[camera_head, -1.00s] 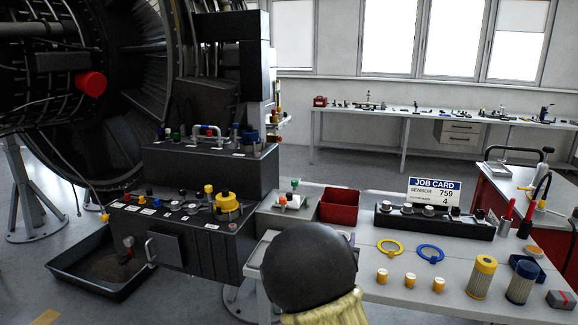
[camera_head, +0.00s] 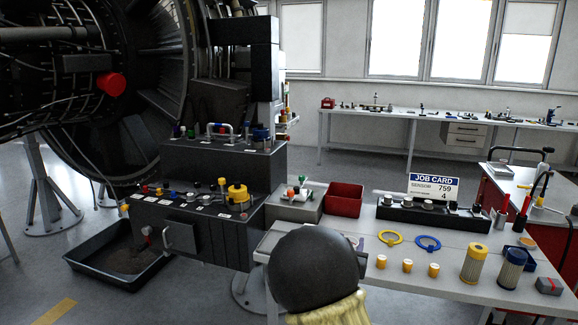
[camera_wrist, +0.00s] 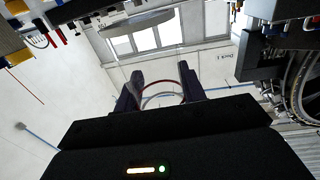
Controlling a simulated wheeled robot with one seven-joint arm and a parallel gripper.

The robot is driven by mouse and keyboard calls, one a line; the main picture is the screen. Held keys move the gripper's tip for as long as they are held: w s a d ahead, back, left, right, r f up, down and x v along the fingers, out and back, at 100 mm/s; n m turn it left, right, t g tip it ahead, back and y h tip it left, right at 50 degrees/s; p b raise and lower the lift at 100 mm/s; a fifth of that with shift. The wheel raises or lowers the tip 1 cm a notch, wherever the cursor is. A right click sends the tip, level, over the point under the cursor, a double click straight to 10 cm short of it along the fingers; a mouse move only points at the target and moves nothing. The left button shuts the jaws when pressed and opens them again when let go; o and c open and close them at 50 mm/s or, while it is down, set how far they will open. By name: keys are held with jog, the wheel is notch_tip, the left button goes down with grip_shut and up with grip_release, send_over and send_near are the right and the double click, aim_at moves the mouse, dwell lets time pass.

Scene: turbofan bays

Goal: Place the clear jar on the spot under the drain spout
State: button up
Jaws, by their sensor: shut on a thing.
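The clear jar (camera_wrist: 163,88) shows in the wrist view as a see-through round shape with a thin red ring, between the two dark fingers of my gripper (camera_wrist: 162,88). My gripper is shut on it. In the head view my own dark round arm part hides most of the gripper, and I cannot make out the jar there. No marked spot is clear.
A grey table (camera_head: 440,285) spreads to the right with yellow and blue rings, several yellow cups, two filters and a job card (camera_head: 434,188). A red bin (camera_head: 345,198) stands at its back left. Engine stand legs (camera_head: 45,195) are at the left.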

jog(key=shift+w+a+f+p, duration=0.1)
jog(key=shift+f+p, duration=0.1)
jog(key=shift+f, duration=0.4)
jog(key=shift+w+a+f+p, duration=0.1)
jog(key=shift+f+p, duration=0.05)
jog(key=shift+f, duration=0.4)
jog(key=shift+s+f, duration=0.1)
jog(key=shift+f, duration=0.2)
jog(key=s+f+n+y+p, duration=0.2)
jog(key=s+f, duration=0.4)
jog(key=f, duration=0.3)
jog(key=s+f+n+t+y+p, duration=0.1)
jog(key=s+f+y+p, duration=0.3)
jog(key=f, duration=0.6)
jog(key=shift+s+a+f+n+y+p, duration=0.15)
jog(key=shift+s+f+n+y+p, duration=0.2)
jog(key=shift+s+n+p, duration=0.65)
jog(key=shift+s+m, duration=0.15)
jog(key=shift+m, duration=0.15)
jog(key=s+f, duration=0.4)
jog(key=f, duration=0.1)
jog(key=shift+s+f, duration=0.2)
